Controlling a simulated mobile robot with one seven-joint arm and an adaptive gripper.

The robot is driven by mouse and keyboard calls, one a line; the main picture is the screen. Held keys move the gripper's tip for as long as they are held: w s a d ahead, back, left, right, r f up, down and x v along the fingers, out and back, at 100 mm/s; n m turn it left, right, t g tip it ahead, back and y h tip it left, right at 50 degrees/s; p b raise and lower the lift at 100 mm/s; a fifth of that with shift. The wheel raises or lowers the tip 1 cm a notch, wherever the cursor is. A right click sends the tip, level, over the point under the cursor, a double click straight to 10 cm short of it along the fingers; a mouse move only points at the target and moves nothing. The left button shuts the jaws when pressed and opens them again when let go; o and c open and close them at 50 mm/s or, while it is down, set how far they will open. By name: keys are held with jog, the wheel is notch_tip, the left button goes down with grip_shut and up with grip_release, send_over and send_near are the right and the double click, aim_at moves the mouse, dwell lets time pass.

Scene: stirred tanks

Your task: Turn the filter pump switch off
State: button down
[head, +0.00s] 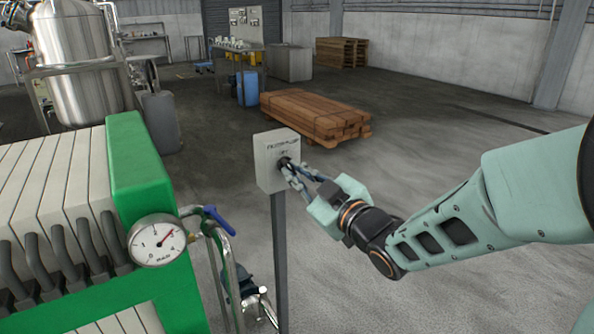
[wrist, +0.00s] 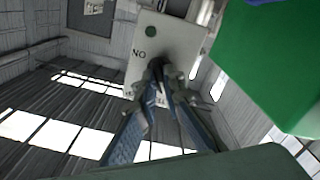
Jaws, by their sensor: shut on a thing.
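The filter pump switch box (head: 275,162) is a pale grey box on a dark post, in the middle of the head view. It has dark lettering on its front and a dark knob (head: 284,163) low on that face. My gripper (head: 288,170) reaches in from the right, its fingertips closed on the knob. In the wrist view the box (wrist: 177,34) shows with the letters "NO" and a dark green round spot. There my gripper's fingers (wrist: 160,78) converge on the knob and hide most of it, so its exact angle cannot be told.
A green filter press (head: 140,165) with a pressure gauge (head: 157,240) and a blue-handled valve (head: 217,218) stands close on the left. A stack of wooden planks (head: 315,118) lies behind the box. The floor to the right is clear.

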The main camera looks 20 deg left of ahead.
jog(key=m+p, duration=0.2)
jog(key=m, duration=0.4)
dwell(0.6)
jog(key=c, duration=2)
grip_release()
jog(key=shift+c, duration=0.2)
jog(key=v, duration=0.7)
jog(key=shift+d, duration=0.2)
jog(key=shift+m, duration=0.3)
